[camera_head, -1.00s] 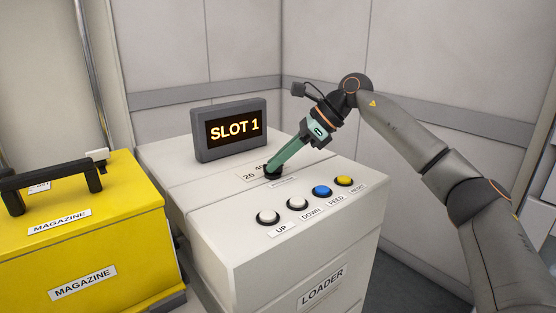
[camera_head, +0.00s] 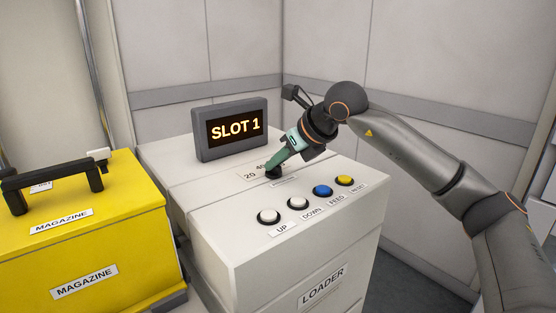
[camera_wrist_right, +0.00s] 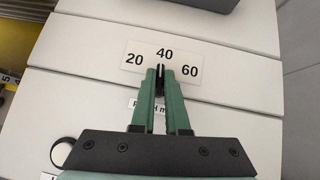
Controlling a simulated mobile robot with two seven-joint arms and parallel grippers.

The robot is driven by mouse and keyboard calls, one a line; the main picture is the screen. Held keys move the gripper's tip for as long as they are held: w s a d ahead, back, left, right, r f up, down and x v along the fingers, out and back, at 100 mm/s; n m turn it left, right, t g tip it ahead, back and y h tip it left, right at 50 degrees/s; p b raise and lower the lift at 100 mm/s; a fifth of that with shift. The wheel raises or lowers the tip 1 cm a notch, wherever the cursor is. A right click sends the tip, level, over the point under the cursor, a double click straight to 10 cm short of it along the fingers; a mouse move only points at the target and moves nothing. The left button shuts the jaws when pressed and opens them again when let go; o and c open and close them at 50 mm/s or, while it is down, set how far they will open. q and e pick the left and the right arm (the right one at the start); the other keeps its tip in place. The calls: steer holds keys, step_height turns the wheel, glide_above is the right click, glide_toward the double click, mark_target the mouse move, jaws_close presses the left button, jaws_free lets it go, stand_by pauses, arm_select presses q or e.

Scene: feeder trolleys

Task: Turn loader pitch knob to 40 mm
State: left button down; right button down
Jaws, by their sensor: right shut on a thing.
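The pitch knob (camera_head: 273,172) is a small dark knob on top of the white loader (camera_head: 225,255). In the right wrist view the dark knob (camera_wrist_right: 161,76) shows as a sliver between the green fingertips. Its scale plate (camera_wrist_right: 150,52) reads 20, 40 and 60; the visible part of the knob lies just below the 40. The fingers hide most of the knob, so its exact pointer direction is hard to tell. My right gripper (camera_head: 275,169) is shut on the knob, coming in tilted from the upper right. My left gripper is not in view.
A grey display (camera_head: 235,129) reading SLOT 1 stands behind the knob. White UP (camera_head: 268,216) and DOWN (camera_head: 298,202), blue FEED (camera_head: 322,191) and yellow RESET (camera_head: 345,181) buttons line the front. A yellow magazine (camera_head: 120,225) stands at left. Walls close the back and right.

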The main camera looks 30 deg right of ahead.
steer(key=shift+a+m+h, duration=0.1)
steer(key=shift+m+h, duration=0.3)
steer(key=shift+m, duration=0.2)
steer(key=c, duration=0.9)
jaws_free()
steer(key=p+v, duration=0.1)
steer(key=v, duration=1.1)
steer(key=shift+s+r, duration=0.1)
steer(key=shift+s, duration=0.2)
